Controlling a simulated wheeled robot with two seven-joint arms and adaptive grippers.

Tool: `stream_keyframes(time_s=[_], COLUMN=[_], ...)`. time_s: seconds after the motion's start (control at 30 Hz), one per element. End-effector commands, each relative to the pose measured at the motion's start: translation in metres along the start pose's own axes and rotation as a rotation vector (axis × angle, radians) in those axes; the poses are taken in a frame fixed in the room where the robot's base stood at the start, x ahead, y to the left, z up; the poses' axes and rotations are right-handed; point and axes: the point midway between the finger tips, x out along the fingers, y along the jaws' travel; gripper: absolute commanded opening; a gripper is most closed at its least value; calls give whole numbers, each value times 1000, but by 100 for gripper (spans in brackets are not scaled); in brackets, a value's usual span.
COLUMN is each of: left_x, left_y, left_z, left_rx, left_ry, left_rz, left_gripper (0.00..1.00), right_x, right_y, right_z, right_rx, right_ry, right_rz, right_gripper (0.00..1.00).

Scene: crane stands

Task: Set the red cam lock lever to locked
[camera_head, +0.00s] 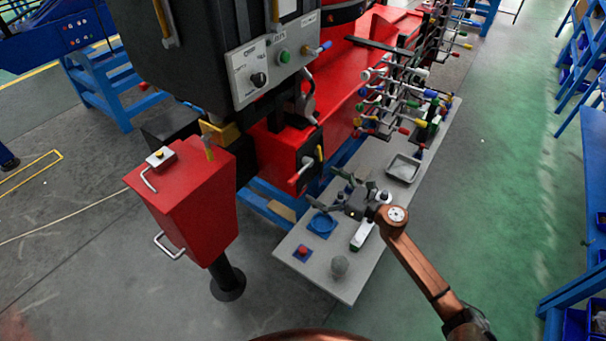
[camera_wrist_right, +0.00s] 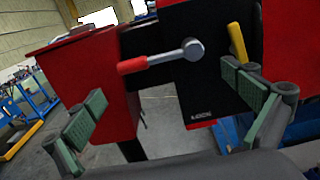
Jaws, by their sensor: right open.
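The red cam lock lever (camera_head: 299,176) is on the black box on the red machine's front in the head view. In the wrist view the lever (camera_wrist_right: 160,58) has a red grip pointing left and a silver hub at its right end, lying nearly level. A yellow lever (camera_wrist_right: 237,42) stands beside the hub on the same black panel (camera_wrist_right: 205,88). My right gripper (camera_head: 322,186) is open and empty, reaching in above the grey table just right of the panel. In the wrist view its green-padded fingers (camera_wrist_right: 163,88) are spread below and either side of the lever, apart from it. My left gripper is out of view.
A red cabinet (camera_head: 187,200) on a black post stands to the left of the lever. Green floor on the right is mostly clear.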

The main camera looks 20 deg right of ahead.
Motion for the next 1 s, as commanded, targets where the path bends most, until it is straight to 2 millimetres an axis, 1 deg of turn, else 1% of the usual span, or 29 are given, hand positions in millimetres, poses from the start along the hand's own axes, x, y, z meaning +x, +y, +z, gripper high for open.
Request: stream_keyframes(time_s=[0.3,0.4,0.5,0.63,0.83,1.0], left_x=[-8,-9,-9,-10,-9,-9], left_y=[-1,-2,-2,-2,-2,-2], left_z=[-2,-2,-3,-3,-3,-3], left_rx=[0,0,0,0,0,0], left_ry=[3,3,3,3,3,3], left_rz=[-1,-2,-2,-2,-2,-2], left_gripper=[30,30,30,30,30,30], right_x=[48,61,68,72,72,72], right_y=[1,0,0,0,0,0], right_z=[3,2,2,1,1,1], right_rx=[3,5,4,4,5,5], right_ry=[-4,-4,-4,-2,-3,-3], right_rz=[0,-1,0,-1,-1,-1], right_gripper=[100,100,100,100,100,89])
